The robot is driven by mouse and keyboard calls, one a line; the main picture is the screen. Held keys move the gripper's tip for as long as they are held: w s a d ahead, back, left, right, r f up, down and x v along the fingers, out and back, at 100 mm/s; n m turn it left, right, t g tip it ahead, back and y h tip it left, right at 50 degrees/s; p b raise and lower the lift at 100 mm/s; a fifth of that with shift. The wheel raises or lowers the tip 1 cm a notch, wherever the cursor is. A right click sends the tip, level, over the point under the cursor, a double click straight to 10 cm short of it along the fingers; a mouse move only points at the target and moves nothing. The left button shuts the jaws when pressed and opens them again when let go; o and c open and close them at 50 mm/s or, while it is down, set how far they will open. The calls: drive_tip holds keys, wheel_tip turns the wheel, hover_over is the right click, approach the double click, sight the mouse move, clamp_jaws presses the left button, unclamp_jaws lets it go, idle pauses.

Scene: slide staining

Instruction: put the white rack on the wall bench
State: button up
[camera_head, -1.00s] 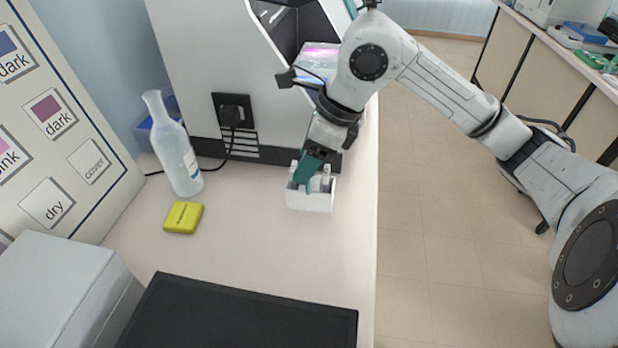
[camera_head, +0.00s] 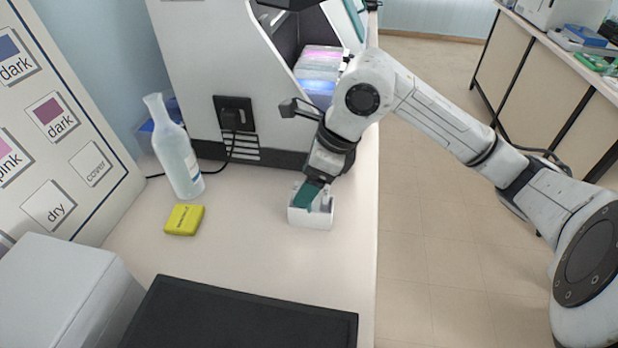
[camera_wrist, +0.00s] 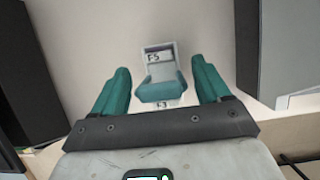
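The white rack (camera_head: 312,218) is a small open box with slide labels showing inside it. It appears to stand upright on the pale bench (camera_head: 240,252), near the bench's right edge and in front of the large white machine. My gripper (camera_head: 308,194) is just above and around the rack, pointing down, and partly hides its top. In the wrist view my gripper (camera_wrist: 160,82) has its two teal fingers spread, with the rack (camera_wrist: 162,66) between them. A gap shows on each side of the rack, so the gripper looks open.
A clear bottle (camera_head: 179,160) and a yellow box (camera_head: 184,219) stand left of the rack. The white machine (camera_head: 205,70) rises behind. A black panel (camera_head: 240,318) and a grey box (camera_head: 62,290) fill the front. Bench between yellow box and rack is clear.

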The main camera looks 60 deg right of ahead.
drive_tip(key=shift+o, duration=0.6)
drive_tip(key=shift+r, duration=0.2)
drive_tip(key=v, duration=1.1)
drive_tip(key=shift+s+r+b, duration=0.2)
drive_tip(key=shift+r+b, duration=0.1)
drive_tip(key=shift+b, duration=0.15)
drive_tip(key=shift+s, duration=0.1)
